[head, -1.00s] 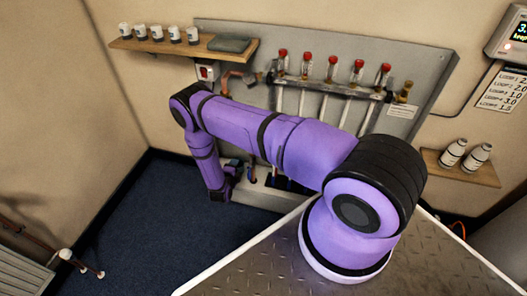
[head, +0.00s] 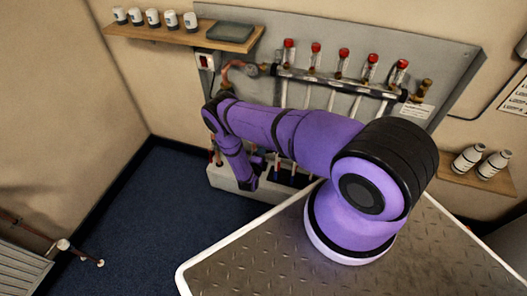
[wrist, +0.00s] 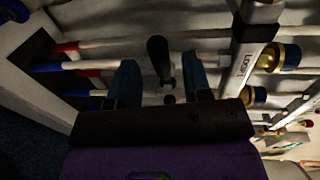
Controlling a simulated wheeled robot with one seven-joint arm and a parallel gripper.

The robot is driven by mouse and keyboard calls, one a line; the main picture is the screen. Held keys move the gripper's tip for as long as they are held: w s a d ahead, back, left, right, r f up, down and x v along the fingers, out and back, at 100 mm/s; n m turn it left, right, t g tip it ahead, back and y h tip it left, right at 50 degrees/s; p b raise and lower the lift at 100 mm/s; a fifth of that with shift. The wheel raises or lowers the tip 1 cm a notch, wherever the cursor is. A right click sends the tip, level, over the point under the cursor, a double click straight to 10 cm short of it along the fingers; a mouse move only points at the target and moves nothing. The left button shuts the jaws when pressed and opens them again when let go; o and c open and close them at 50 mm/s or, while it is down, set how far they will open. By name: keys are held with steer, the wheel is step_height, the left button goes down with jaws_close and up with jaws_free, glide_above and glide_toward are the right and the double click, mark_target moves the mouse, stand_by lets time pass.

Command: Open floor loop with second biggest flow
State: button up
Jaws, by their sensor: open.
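The manifold (head: 330,83) is on the grey wall panel, with several red-capped flow meters (head: 343,62) in a row. White pipes run down from it, and my arm hides much of the lower part. In the wrist view my gripper (wrist: 160,62) is open, its two dark fingers apart. A dark rounded handle (wrist: 157,48) shows between and beyond the fingertips; I cannot tell whether they touch it. The loop list (head: 515,97) is cut off at the right edge.
A wooden shelf with white cups (head: 185,34) is at upper left, above a red switch (head: 206,62). Bottles (head: 478,163) stand on a right-hand shelf (head: 465,178). A metal-plate surface (head: 270,260) lies in front. The blue floor (head: 140,220) at left is clear.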

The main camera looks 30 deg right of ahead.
steer(key=shift+x, duration=1.55)
jaws_close()
